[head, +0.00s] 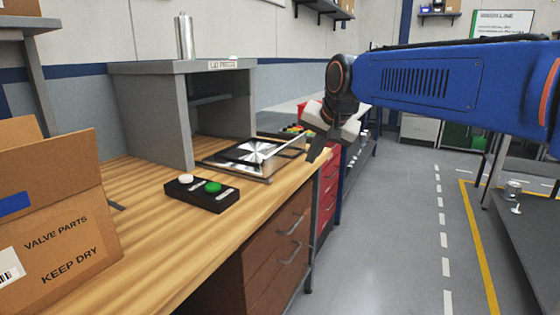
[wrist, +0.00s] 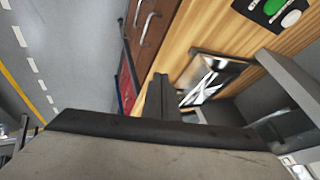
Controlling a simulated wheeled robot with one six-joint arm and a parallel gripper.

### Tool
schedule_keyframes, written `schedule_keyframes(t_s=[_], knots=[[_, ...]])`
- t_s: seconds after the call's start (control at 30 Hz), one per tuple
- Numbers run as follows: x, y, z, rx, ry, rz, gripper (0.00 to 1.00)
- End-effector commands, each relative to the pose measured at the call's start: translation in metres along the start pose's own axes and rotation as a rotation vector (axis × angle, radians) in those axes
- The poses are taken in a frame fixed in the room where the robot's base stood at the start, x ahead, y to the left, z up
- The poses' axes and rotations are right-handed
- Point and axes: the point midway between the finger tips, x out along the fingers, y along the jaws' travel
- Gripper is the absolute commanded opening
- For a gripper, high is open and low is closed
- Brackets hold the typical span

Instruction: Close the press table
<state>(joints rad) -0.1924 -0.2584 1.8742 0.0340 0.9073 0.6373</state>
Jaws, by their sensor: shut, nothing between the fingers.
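The grey press (head: 150,115), with a sign across its top edge, stands on the wooden workbench. Its press table (head: 222,166), a dark flat slide with a shiny silver disc-like plate (head: 256,150), sticks out of the opening toward the bench's front edge. A thin upright frame or handle (head: 270,165) stands at its outer end. In the wrist view the table shows at right of centre (wrist: 210,80). My gripper (head: 313,152) is shut and empty, just beyond the table's outer end near the bench edge. It shows in the wrist view too (wrist: 160,90). I cannot tell whether it touches the handle.
A black button box (head: 202,193) with a green and a white button lies before the press. A cardboard box (head: 50,215) stands at the left. Brown drawers (head: 275,245) are under the bench, a red drawer unit (head: 326,195) beyond.

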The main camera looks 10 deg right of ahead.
Motion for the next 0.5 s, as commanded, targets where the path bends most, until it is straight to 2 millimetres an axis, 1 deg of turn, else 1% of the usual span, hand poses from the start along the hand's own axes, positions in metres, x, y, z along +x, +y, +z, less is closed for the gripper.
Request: schedule_keyframes(t_s=[0.03, 0.1, 0.2, 0.37, 0.5], knots=[[0.004, -0.013, -0.009, 0.016, 0.002, -0.01, 0.0], [0.006, -0.026, -0.018, 0.038, 0.005, -0.02, 0.0], [0.009, -0.036, -0.025, 0.058, 0.007, -0.028, 0.0], [0.018, -0.04, -0.027, 0.067, 0.006, -0.03, 0.0], [0.037, -0.04, -0.026, 0.066, 0.005, -0.029, 0.0]])
